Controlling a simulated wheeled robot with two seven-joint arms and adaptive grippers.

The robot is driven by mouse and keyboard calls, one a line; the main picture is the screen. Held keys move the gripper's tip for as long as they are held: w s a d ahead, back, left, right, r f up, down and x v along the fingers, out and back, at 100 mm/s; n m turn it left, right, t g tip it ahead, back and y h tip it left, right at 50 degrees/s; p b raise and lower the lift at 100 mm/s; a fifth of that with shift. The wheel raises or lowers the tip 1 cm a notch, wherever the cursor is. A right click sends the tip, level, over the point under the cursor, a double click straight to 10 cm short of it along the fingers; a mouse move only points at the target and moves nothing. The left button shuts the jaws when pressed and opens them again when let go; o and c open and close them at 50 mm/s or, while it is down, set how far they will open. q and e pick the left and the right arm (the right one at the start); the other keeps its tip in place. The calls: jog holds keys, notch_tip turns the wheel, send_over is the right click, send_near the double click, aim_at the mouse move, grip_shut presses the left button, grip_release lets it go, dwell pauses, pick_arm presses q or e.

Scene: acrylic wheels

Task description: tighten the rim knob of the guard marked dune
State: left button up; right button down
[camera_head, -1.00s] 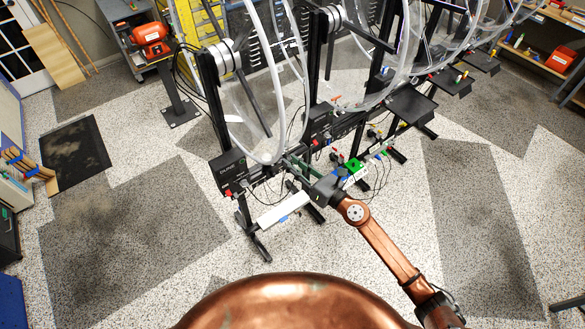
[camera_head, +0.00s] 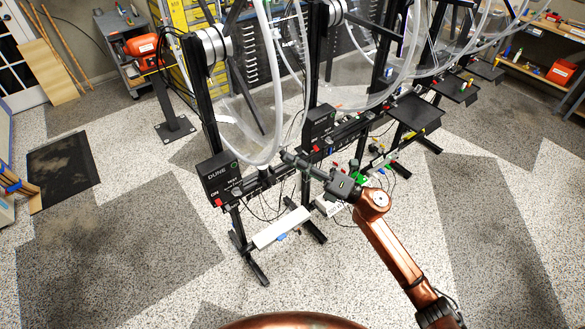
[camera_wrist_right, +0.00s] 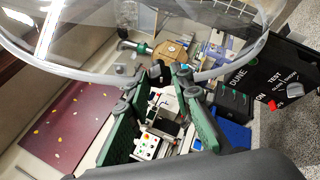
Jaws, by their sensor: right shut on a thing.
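The box labelled DUNE (camera_head: 218,178) is black with a red switch, on a black stand at centre left. It also shows at the right of the right wrist view (camera_wrist_right: 265,75). Its clear round guard with a pale rim (camera_head: 262,158) rises above and behind it. The rim (camera_wrist_right: 80,76) crosses the wrist view. My right gripper (camera_head: 288,157) is at the rim's lower part, right of the box. In the wrist view, its green-padded fingers (camera_wrist_right: 158,80) are shut on a small dark rim knob (camera_wrist_right: 160,70), partly hidden between the fingertips. My left gripper is out of view.
More guarded wheel stands run to the upper right, with a black box (camera_head: 318,122) beside the dune stand. A white bar (camera_head: 281,228) sits low between the stand's legs. An orange machine (camera_head: 140,45) stands at upper left. The speckled floor in front is mostly clear.

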jog(key=shift+w+f+m+g+y+b, duration=0.1)
jog(key=shift+f+m+g+y+b, duration=0.15)
jog(key=shift+m+y+b, duration=0.6)
jog(key=shift+r, duration=0.1)
jog(key=c, duration=1.7)
grip_release()
jog(key=shift+n, duration=0.25)
jog(key=v, duration=1.2)
jog(key=shift+d+r, duration=0.15)
jog(key=shift+r, duration=0.05)
